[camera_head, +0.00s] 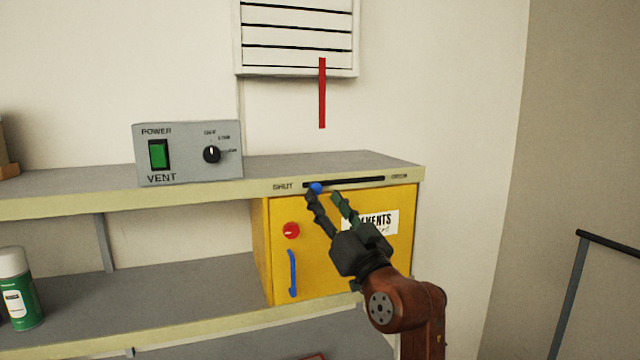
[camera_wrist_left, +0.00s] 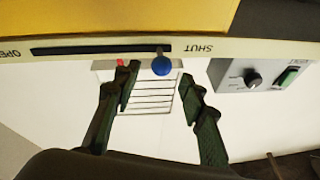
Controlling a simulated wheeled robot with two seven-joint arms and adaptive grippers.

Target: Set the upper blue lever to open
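The upper blue lever shows as a round blue knob (camera_head: 316,188) at the SHUT end of a dark slot (camera_head: 350,181) in the shelf's front edge. The word at the slot's right end is small and reads OPEN in the wrist view. My left gripper (camera_head: 322,195) is open, its fingertips close to the knob. In the left wrist view, which is upside down, the knob (camera_wrist_left: 162,66) lies between the two spread fingers of the gripper (camera_wrist_left: 158,75), with gaps on both sides. I cannot tell whether a finger touches it. My right gripper is not in view.
A yellow SOLVENTS cabinet (camera_head: 285,268) with a red knob (camera_head: 291,230) and blue handle (camera_head: 292,273) sits below the slot. A grey VENT box (camera_head: 185,170) stands on the shelf at left. A red strip (camera_head: 322,95) hangs from the wall vent (camera_head: 297,62). A spray can (camera_head: 18,295) stands lower left.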

